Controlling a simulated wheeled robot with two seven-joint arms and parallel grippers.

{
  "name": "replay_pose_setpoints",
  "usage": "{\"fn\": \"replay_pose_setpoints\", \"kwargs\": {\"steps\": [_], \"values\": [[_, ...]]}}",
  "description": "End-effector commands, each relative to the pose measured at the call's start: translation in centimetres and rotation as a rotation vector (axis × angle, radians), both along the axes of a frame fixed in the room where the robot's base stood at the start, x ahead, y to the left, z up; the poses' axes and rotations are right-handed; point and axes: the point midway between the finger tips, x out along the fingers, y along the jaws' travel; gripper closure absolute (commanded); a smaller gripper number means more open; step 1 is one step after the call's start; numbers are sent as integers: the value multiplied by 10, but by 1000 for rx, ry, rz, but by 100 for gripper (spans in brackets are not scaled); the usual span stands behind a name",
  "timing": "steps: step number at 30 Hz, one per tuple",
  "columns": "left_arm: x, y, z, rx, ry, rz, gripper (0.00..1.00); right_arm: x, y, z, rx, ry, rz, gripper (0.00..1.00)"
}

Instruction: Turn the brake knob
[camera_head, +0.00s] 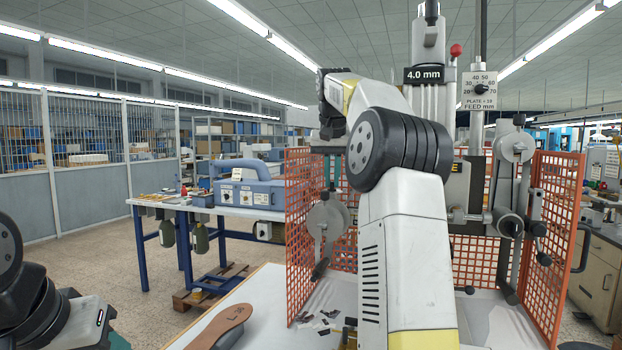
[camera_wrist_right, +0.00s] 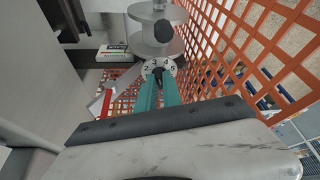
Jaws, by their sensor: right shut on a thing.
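The brake knob is a small dark knob on a round white dial (camera_wrist_right: 158,68) marked 2, 3, 4, at the middle of the right wrist view. My right gripper (camera_wrist_right: 158,85) has its teal fingers shut on the knob, in front of the dial. A grey foil reel (camera_wrist_right: 155,40) with a black knob stands just beyond it. In the head view, my right gripper (camera_head: 328,150) is high beside the left reel (camera_head: 328,218) of the press, partly behind my own arm; the dial cannot be made out there. Of my left gripper only a teal bit (camera_head: 117,340) shows at the lower left.
Orange mesh guards (camera_head: 303,220) flank the press, and one mesh wall (camera_wrist_right: 245,50) runs close on the gripper's right in the wrist view. A brown sole (camera_head: 222,325) lies on the white table. A blue machine (camera_head: 250,190) stands on a bench behind.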

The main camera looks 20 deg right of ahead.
Motion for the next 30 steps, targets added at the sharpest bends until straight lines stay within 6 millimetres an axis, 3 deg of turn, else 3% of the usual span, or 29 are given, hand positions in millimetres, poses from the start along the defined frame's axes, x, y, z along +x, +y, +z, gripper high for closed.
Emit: {"fn": "replay_pose_setpoints", "kwargs": {"steps": [6,14,15,18,30], "values": [[0,0,0,0,0,0,53,-1,-1,0,1,2,102,100],[0,0,0,0,0,0,53,-1,-1,0,1,2,105,100],[0,0,0,0,0,0,53,-1,-1,0,1,2,105,84],[0,0,0,0,0,0,53,0,-1,0,1,1,104,68],[0,0,0,0,0,0,53,-3,0,7,-1,-2,103,68]]}}
